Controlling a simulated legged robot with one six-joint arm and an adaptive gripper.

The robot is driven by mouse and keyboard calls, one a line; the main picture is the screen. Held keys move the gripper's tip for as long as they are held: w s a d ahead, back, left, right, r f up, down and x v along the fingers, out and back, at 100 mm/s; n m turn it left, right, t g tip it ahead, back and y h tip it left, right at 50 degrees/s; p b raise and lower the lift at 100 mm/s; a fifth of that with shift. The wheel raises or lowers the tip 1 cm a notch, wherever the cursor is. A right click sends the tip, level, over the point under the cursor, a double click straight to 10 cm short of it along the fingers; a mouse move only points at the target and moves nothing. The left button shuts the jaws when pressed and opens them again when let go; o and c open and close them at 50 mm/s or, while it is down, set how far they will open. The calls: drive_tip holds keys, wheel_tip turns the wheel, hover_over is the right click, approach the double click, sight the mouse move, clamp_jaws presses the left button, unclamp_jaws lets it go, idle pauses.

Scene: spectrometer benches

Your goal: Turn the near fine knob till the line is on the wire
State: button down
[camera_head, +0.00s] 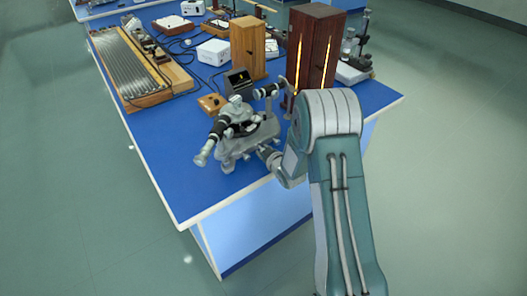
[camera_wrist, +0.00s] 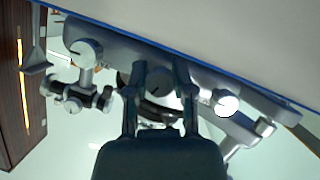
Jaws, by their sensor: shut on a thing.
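The grey spectrometer (camera_head: 238,145) stands at the near right part of the blue bench, its telescope (camera_head: 207,150) slanting toward the front left. My gripper (camera_head: 268,154) reaches its near side from the right. In the wrist view, my gripper's two dark fingers (camera_wrist: 160,90) are closed on a small grey knob (camera_wrist: 159,85) on the spectrometer's base. Another round knob (camera_wrist: 226,102) shows to the right of the fingers and one (camera_wrist: 84,52) to the left. A small dark display (camera_head: 240,82) stands behind the spectrometer; an orange mark shows on it, too small to read line against wire.
A dark wooden lamp housing (camera_head: 318,50) with glowing slits stands close behind my arm. The blue bench top (camera_head: 165,160) is clear at the front left.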

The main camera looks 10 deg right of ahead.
drive_tip(key=m+g+y, duration=0.1)
drive_tip(key=m, duration=0.1)
drive_tip(key=shift+f+m+y, duration=0.1)
drive_tip(key=shift+m+y, duration=0.2)
drive_tip(key=shift+m+g+y, duration=0.3)
drive_tip(key=shift+m+y, duration=0.5)
drive_tip(key=shift+m, duration=0.4)
drive_tip(key=shift+c, duration=2.3)
unclamp_jaws()
drive_tip(key=v, duration=1.2)
